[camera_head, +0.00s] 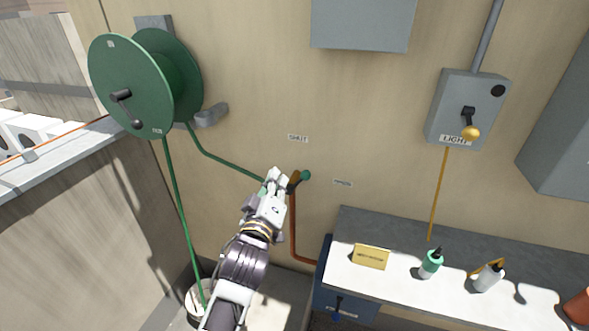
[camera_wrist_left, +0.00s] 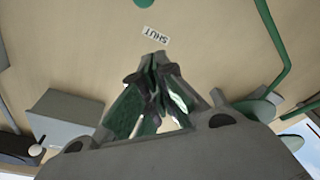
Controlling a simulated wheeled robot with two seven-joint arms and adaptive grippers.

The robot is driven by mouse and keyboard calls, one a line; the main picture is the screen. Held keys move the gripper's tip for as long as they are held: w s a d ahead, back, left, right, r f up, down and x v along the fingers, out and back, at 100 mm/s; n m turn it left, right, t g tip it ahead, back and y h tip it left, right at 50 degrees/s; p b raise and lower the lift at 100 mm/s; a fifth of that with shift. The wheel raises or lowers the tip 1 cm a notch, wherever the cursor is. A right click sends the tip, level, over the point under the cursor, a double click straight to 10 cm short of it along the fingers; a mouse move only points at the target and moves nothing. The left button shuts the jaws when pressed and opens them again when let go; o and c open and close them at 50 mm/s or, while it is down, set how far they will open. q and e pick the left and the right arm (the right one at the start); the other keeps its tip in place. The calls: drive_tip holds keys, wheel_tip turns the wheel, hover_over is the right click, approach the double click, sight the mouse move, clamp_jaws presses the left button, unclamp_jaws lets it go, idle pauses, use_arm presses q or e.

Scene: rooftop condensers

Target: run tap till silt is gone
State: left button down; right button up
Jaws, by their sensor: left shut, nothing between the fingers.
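A tap with a green handle (camera_head: 304,176) sits on a copper pipe (camera_head: 293,225) on the wall. A "SHUT" label (camera_head: 298,138) is above it and also shows in the wrist view (camera_wrist_left: 156,35); a second label (camera_head: 342,183) is to its right. My left gripper (camera_head: 273,180) is shut and empty, just left of the tap in the head view; whether it touches is unclear. Its closed fingertips show in the wrist view (camera_wrist_left: 156,65). A green hose (camera_head: 225,163) runs from the reel toward the tap. Another length drops to a pale bucket (camera_head: 194,302), partly behind my arm. No water is visible.
A green hose reel (camera_head: 125,85) with a crank hangs at upper left. A grey light switch box (camera_head: 467,105) is on the wall.

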use_arm(q)
drive_tip(key=shift+w, duration=0.25)
drive_tip(key=p, duration=0.2)
hover_over(297, 183)
drive_tip(key=s, duration=0.1)
drive_tip(key=shift+s+a+f, duration=0.1)
drive_tip(key=shift+a+f, duration=0.1)
drive_tip(key=shift+f, duration=0.3)
drive_tip(key=shift+a+f, duration=0.15)
drive_tip(key=shift+f, duration=0.3)
use_arm(e)
drive_tip(key=shift+s+a+r, duration=0.25)
drive_tip(key=shift+a+r, duration=0.55)
drive_tip(key=shift+a, duration=0.05)
drive_tip(key=shift+s, duration=0.1)
